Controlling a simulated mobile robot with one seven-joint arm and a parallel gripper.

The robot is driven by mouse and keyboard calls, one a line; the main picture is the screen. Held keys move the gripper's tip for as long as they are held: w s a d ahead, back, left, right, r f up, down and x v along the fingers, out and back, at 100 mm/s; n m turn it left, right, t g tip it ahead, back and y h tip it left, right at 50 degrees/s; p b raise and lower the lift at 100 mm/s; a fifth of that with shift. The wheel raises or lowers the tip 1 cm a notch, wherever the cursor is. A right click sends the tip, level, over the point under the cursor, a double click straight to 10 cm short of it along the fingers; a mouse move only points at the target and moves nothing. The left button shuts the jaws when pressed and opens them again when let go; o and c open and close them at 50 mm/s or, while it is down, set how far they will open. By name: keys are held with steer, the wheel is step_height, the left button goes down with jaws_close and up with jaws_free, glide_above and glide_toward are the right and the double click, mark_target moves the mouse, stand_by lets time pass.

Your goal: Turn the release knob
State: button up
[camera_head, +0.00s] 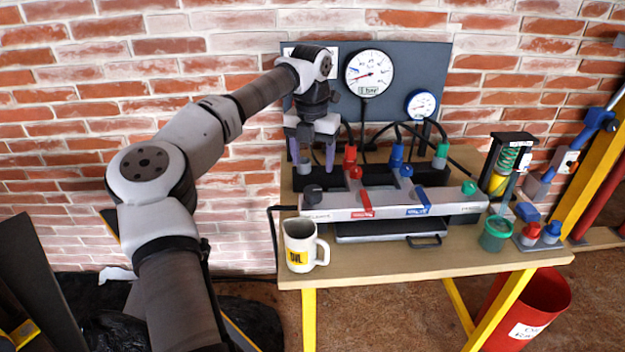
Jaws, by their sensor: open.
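The grey manifold block (390,205) lies along the bench and carries a black knob (313,195) at its left end and a green knob (468,187) at its right end. Small labels sit under both ends, too small to read surely, so I cannot tell which is the release knob. A red lever (365,203) and a blue lever (423,201) are on its front face. My gripper (313,156) is open, pointing down above the back left of the block. A grey cap (304,167) shows just below its fingers; I see no contact with the black knob.
Two gauges, one large (369,73) and one small (421,104), stand behind with black hoses. A white mug (300,246) stands at the bench's front left. A green cup (495,234) and a spring device (509,168) are at right.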

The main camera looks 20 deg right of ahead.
step_height(320, 180, up, 5)
steer(key=shift+r, duration=0.15)
stand_by(0.4)
